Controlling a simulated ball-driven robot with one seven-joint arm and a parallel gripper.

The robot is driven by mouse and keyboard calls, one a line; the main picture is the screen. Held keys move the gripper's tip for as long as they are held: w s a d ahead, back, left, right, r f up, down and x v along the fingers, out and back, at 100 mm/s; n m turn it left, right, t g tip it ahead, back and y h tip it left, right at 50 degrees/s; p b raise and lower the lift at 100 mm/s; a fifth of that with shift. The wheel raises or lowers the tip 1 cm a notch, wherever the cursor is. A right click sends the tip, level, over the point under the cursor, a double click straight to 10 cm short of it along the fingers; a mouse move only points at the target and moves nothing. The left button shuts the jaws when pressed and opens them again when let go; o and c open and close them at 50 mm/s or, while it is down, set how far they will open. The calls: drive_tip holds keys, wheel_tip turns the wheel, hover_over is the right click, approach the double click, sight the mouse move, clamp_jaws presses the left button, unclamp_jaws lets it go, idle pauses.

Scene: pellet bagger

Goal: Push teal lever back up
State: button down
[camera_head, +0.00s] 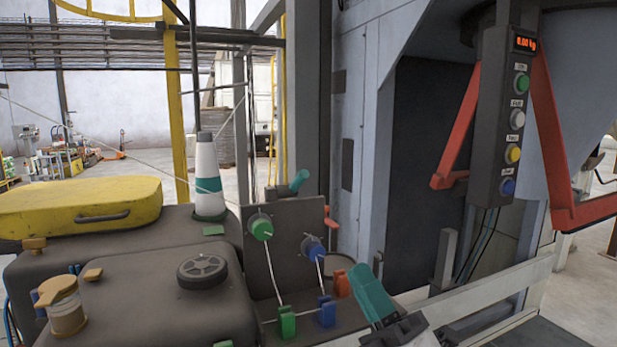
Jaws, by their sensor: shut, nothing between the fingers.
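The teal lever (299,181) is at the top edge of a dark upright panel (285,225), left of centre. Its short rounded handle slants up to the right from a dark mount. My gripper (370,282) is at the lower middle, with teal fingers and a dark body entering from the bottom edge. The fingers are shut and empty, pointing up and slightly left. They are below and right of the lever, apart from it in the picture. How far apart in depth I cannot tell.
The panel carries a green knob (261,228) and a blue knob (312,247), with green and blue clips below. Red-orange parts (341,283) are beside my gripper. A white-teal cone (207,180) and yellow case (80,207) are left. A button box (506,110) hangs right.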

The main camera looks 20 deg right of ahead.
sight(307, 178)
drive_tip(key=shift+a+r+n+y, duration=0.25)
drive_tip(key=shift+r+n+y, duration=0.15)
drive_tip(key=shift+n, duration=0.1)
drive_tip(key=shift+w, duration=0.1)
drive_tip(key=p+x, duration=0.3)
drive_tip(key=x, duration=1.1)
drive_tip(key=shift+p, duration=0.35)
